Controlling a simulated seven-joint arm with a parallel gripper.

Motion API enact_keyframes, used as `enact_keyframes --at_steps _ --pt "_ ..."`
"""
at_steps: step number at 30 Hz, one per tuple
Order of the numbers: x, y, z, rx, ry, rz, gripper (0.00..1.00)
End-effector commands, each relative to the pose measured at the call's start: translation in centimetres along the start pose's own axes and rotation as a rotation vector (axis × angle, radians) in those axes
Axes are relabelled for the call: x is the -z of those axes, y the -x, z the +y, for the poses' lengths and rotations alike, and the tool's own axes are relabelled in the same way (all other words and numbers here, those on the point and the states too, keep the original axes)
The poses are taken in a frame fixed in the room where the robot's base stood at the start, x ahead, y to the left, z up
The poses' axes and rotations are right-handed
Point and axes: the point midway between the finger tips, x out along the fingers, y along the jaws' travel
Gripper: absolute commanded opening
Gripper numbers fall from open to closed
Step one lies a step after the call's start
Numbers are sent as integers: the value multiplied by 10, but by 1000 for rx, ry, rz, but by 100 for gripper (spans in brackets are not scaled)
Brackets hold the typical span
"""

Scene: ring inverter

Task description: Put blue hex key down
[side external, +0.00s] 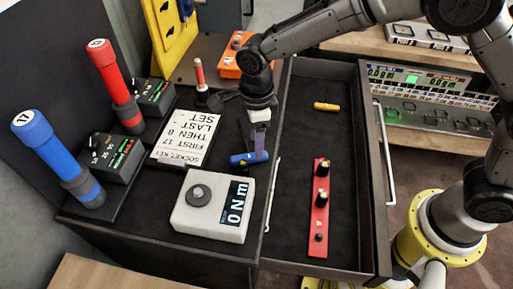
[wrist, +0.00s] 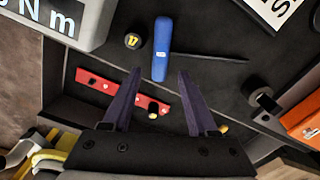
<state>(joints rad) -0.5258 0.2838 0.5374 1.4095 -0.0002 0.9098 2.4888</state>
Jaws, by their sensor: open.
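The blue hex key (side external: 243,159) lies by the right edge of the black bench top, just left of the open drawer. In the wrist view its blue handle (wrist: 162,45) points up the picture, and a thin dark shaft runs off to the right. My gripper (side external: 259,150) points down right above the handle. In the wrist view its two purple fingers (wrist: 159,72) are spread, with the handle's near end showing between the tips. I cannot tell if either finger touches the handle.
A grey box reading "0 Nm" (side external: 184,213) stands close in front. A white instruction card (side external: 184,150) lies to the left. The open drawer (side external: 290,195) holds a red strip (side external: 319,222) and a yellow-handled tool (side external: 326,106). Blue (side external: 45,140) and red (side external: 112,75) tools stand far left.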

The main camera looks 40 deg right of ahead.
Motion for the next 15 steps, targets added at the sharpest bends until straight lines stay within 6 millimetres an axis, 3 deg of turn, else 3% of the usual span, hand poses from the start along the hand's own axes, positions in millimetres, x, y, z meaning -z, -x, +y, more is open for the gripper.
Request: enact_keyframes --at_steps 6,15 --pt "-1 46 0 2 0 -3 59" --pt "0 78 0 0 0 0 59"
